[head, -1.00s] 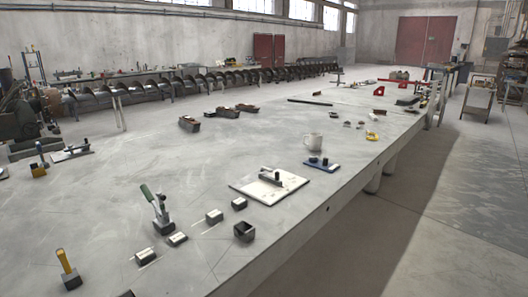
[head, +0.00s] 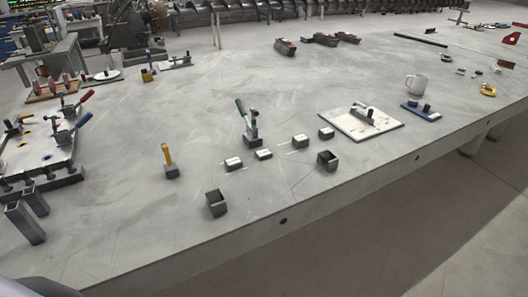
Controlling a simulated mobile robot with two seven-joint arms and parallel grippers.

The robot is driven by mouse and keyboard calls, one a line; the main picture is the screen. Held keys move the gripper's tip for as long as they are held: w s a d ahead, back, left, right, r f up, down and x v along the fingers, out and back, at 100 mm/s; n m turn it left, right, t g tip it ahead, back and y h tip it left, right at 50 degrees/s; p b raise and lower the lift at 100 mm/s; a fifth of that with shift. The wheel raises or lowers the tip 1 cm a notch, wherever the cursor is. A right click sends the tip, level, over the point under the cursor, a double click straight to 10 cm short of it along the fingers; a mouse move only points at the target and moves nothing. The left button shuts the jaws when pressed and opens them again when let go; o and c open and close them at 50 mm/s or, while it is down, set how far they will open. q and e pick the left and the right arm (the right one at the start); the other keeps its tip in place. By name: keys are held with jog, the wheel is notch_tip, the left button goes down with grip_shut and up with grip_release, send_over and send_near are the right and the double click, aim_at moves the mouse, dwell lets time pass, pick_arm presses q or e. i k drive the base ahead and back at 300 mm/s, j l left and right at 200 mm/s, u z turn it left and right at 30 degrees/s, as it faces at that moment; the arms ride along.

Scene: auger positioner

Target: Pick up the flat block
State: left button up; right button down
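Several small dark blocks with pale tops lie in a loose row near the middle of the table: a leftmost block (head: 233,164), a low block (head: 264,154) right of it, then a third block (head: 300,141) and a farther block (head: 326,132). The low block looks the flattest, but I cannot tell for sure that it is the flat block. Neither of my grippers is in view.
A green-handled clamp (head: 250,125) stands just behind the blocks. Open square tubes (head: 216,203) (head: 328,160) stand nearer the table's front edge. A yellow-handled tool (head: 169,162) is left, a white plate (head: 361,122) right.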

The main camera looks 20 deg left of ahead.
aim_at(299, 141)
jog(key=i+l+u, duration=0.6)
jog(key=l, duration=0.4)
jog(key=i, duration=0.05)
